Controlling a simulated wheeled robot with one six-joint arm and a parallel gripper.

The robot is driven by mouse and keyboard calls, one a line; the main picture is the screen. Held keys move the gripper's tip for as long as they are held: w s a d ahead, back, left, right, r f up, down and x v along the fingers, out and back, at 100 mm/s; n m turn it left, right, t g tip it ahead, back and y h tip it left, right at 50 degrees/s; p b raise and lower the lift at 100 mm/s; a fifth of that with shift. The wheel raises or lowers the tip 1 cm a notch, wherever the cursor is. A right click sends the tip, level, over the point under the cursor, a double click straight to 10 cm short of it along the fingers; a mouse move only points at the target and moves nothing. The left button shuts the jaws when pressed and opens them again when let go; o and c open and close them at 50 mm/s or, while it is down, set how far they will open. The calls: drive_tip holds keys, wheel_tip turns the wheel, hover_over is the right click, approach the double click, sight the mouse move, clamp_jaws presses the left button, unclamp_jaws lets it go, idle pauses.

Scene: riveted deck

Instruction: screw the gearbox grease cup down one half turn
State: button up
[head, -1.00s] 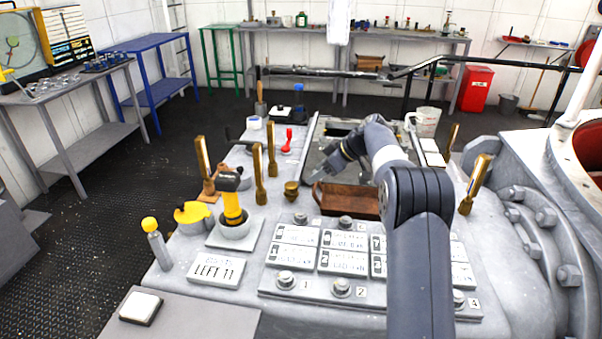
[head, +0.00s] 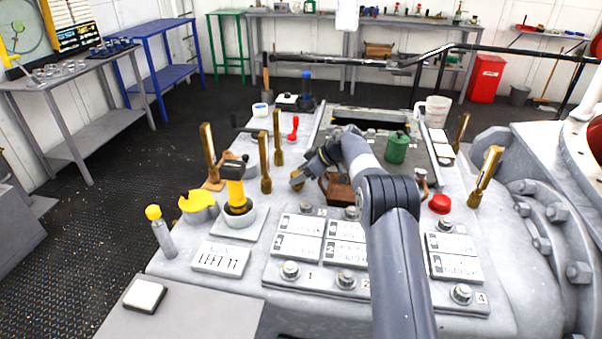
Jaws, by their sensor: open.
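The small brass cup (head: 297,182), which looks like the grease cup, stands on the grey gearbox top left of the copper-brown tray (head: 336,190). My gripper (head: 302,174) is open and right at the cup, reaching it from the right. The gripper hides part of the cup. I cannot tell whether the fingers touch it or straddle it.
Upright brass levers (head: 265,165) stand just left of the cup. A green canister (head: 397,148), red cap (head: 440,203) and clear jug (head: 436,109) stand to the right.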

drive_tip(key=c, duration=1)
drive_tip(key=shift+f+b, duration=0.1)
drive_tip(key=shift+b, duration=0.35)
drive_tip(key=m+b, duration=0.1)
drive_tip(key=m+t+b, duration=0.1)
drive_tip(key=shift+s+a+f+t+h+b, duration=0.1)
drive_tip(key=shift+s+f+t+h+b, duration=0.05)
drive_tip(key=shift+t+h+b, duration=0.2)
drive_tip(key=m+b, duration=0.1)
drive_tip(key=m+t+h+b, duration=0.1)
drive_tip(key=shift+s+a+m+t, duration=0.15)
drive_tip(key=shift+m+t, duration=0.1)
drive_tip(key=shift+m, duration=0.05)
drive_tip(key=m+h+p, duration=0.1)
drive_tip(key=r+m+t+h, duration=0.1)
drive_tip(key=m, duration=0.1)
drive_tip(key=shift+s+a+t+p, duration=0.1)
drive_tip(key=shift+t+p, duration=0.2)
drive_tip(key=shift+p, duration=0.1)
drive_tip(key=m+h+p, duration=0.2)
drive_tip(key=p, duration=0.2)
drive_tip(key=shift+a+m+t, duration=0.1)
drive_tip(key=shift+m+t, duration=0.3)
drive_tip(key=shift+f+m+p, duration=0.2)
drive_tip(key=shift+m+p, duration=0.1)
drive_tip(key=shift+p, duration=0.4)
